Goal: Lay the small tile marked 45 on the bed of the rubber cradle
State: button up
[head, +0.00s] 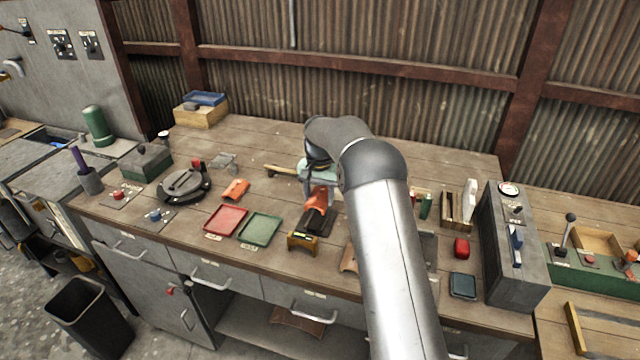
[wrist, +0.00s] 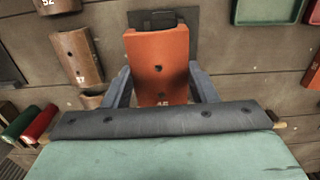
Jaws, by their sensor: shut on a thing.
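The orange curved tile marked 45 (wrist: 158,62) is between the two grey fingers of my gripper (wrist: 161,88), which is shut on it near the numbered end. In the head view the tile (head: 317,199) shows just in front of my gripper. The dark rubber cradle (head: 316,226) lies under and in front of the tile. In the wrist view part of the cradle (wrist: 186,16) shows past the tile's far end. The tile hides much of the cradle, and I cannot tell whether they touch.
A yellow-brown stand (head: 302,243) is at the cradle's front end. A red tray (head: 226,220) and a green tray (head: 260,229) lie to the left, with another orange tile (head: 235,190) behind. Brown tiles (wrist: 77,56) lie beside the held tile. My arm hides part of the bench.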

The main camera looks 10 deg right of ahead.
aim_at(317, 193)
jog(key=shift+w+a+f, duration=0.1)
jog(key=shift+w+f, duration=0.1)
jog(key=shift+w, duration=0.4)
jog(key=shift+f+b, duration=1.9)
jog(key=shift+f, duration=1.35)
jog(key=o, duration=1.1)
notch_tip(317, 193, up, 17)
jog(key=b, duration=0.1)
jog(key=shift+r+b, duration=0.2)
jog(key=shift+b, duration=0.1)
